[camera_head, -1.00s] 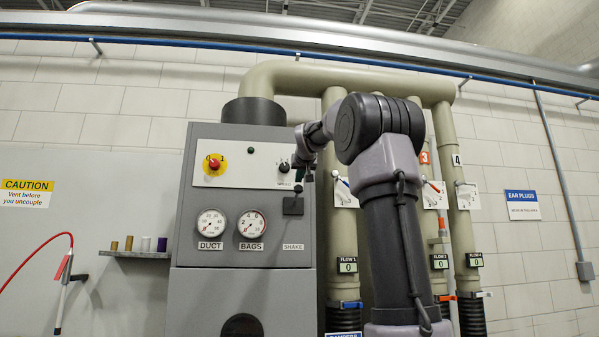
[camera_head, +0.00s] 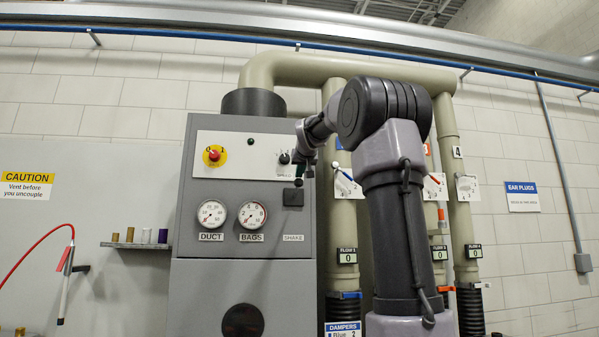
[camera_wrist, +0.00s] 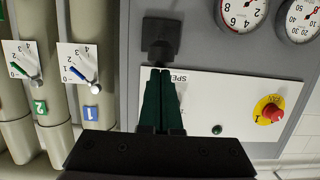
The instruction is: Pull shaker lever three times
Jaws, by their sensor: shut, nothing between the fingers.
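The shaker lever is a short black handle with a knob (camera_head: 298,182) on a black square plate (camera_head: 293,197) above the SHAKE label. It is on the right side of the grey cabinet's front. In the wrist view, which is upside down, the plate and lever (camera_wrist: 160,32) are just beyond my fingertips. My gripper (camera_wrist: 160,72) is shut with its green fingers together and empty. The fingertips are very close to the lever; I cannot tell whether they touch it. In the head view my gripper (camera_head: 308,170) is small, partly hidden at the cabinet's right edge.
The cabinet carries a red stop button (camera_head: 214,154), a speed knob (camera_head: 284,158) and two gauges (camera_head: 252,214). Beige duct pipes (camera_head: 446,150) with damper levers stand to the right. A small shelf (camera_head: 137,245) and a red hose (camera_head: 38,243) are at left.

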